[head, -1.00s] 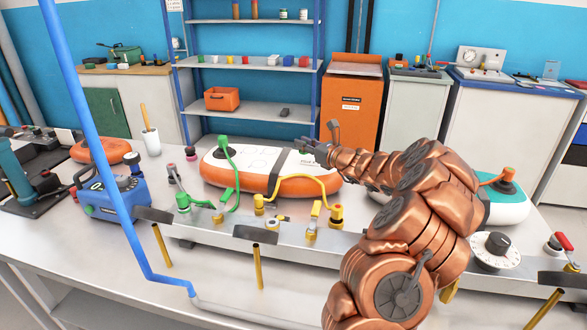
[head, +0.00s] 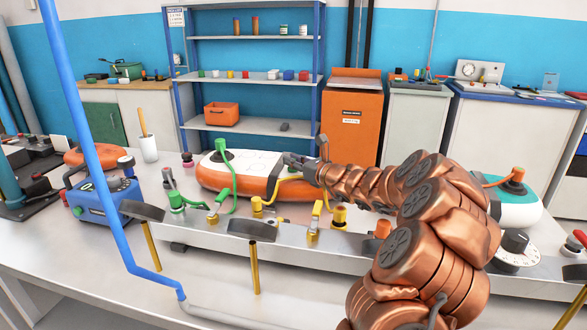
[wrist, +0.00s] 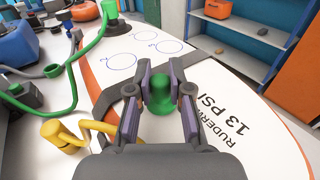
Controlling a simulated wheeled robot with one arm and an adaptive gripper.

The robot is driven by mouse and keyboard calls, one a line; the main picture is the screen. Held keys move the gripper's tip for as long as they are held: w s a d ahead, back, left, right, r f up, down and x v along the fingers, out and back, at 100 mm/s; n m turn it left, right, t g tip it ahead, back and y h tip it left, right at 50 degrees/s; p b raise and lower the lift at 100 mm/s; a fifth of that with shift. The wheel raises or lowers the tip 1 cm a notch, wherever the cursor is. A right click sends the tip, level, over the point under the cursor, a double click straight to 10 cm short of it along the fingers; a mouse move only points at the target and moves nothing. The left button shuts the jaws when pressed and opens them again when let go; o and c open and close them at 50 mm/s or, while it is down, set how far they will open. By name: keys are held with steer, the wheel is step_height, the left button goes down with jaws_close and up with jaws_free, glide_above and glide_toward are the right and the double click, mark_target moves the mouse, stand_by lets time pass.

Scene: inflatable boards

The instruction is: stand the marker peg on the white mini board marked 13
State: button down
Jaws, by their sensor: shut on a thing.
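The mini board (head: 247,160) is white on top with an orange side and lies on the bench in the head view. In the wrist view its white top (wrist: 205,120) carries the print "13 PSI", several blue circles and a dark strap. My gripper (wrist: 160,88) is shut on a green marker peg (wrist: 160,99), which looks upright over the white top near the strap. I cannot tell whether its base touches the board. In the head view my gripper (head: 287,160) is at the board's right part, and the peg cannot be made out there.
A green hose fitting (head: 221,146) stands on the board's left end. Yellow hose and valves (head: 258,205) are along the near side. A blue pump (head: 105,200) stands left, and a blue pipe (head: 82,140) crosses the left foreground. Another white-and-teal board (head: 513,202) lies right.

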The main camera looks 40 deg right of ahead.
steer(key=shift+f, duration=0.2)
steer(key=c, duration=1.1)
jaws_free()
steer(key=shift+r, duration=0.1)
steer(key=shift+s, duration=0.15)
steer(key=shift+s+d+r, duration=0.1)
steer(key=shift+s+d, duration=0.05)
steer(key=shift+s, duration=1.05)
steer(key=shift+s+d+r, duration=0.1)
steer(key=shift+s+d, duration=0.05)
steer(key=shift+s, duration=1)
steer(key=shift+s+d, duration=0.15)
steer(key=shift+s, duration=1.05)
steer(key=shift+r, duration=0.1)
